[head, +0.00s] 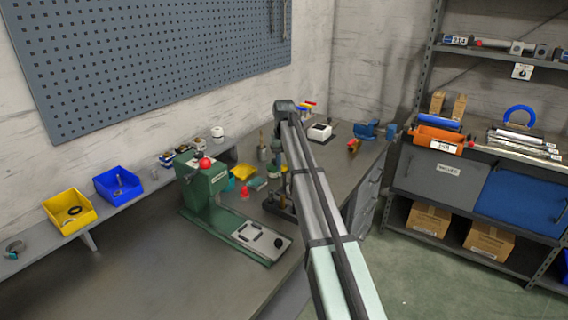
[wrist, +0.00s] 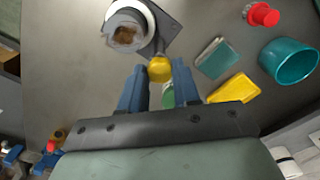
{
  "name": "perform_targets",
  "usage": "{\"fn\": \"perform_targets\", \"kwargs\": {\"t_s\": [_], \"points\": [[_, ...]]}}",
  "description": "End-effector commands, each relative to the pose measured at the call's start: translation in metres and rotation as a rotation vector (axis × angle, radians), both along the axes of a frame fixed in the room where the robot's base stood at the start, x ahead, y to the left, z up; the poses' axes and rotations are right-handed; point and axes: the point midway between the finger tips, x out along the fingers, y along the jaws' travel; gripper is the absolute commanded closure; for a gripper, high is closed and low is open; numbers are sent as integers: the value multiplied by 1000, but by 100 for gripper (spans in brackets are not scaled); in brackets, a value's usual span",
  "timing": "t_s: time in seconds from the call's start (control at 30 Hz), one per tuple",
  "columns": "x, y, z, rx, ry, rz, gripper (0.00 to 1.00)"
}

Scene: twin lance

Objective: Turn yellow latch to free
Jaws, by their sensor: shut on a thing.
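The yellow latch (wrist: 160,69) shows in the wrist view as a rounded yellow knob at the edge of a grey device. The device has a pale ring and a round opening (wrist: 125,33). My gripper (wrist: 158,67) has its blue fingertips on either side of the yellow knob and is shut on it. A small green part (wrist: 168,96) shows between the fingers, nearer the palm. In the head view my arm covers most of this area, and I cannot make out the latch or the fingertips there.
A green press (head: 205,195) stands left on the bench. Yellow (head: 70,212) and blue (head: 118,186) bins sit on the ledge.

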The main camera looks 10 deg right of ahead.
Motion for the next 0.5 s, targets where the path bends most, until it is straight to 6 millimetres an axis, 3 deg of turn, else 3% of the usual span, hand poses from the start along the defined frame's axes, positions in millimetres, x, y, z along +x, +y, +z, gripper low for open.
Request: {"fn": "perform_targets", "kwargs": {"t_s": [0.3, 0.5], "points": [[0, 0, 0, 0, 1, 0, 43], [0, 0, 0, 0, 0, 0, 43]]}}
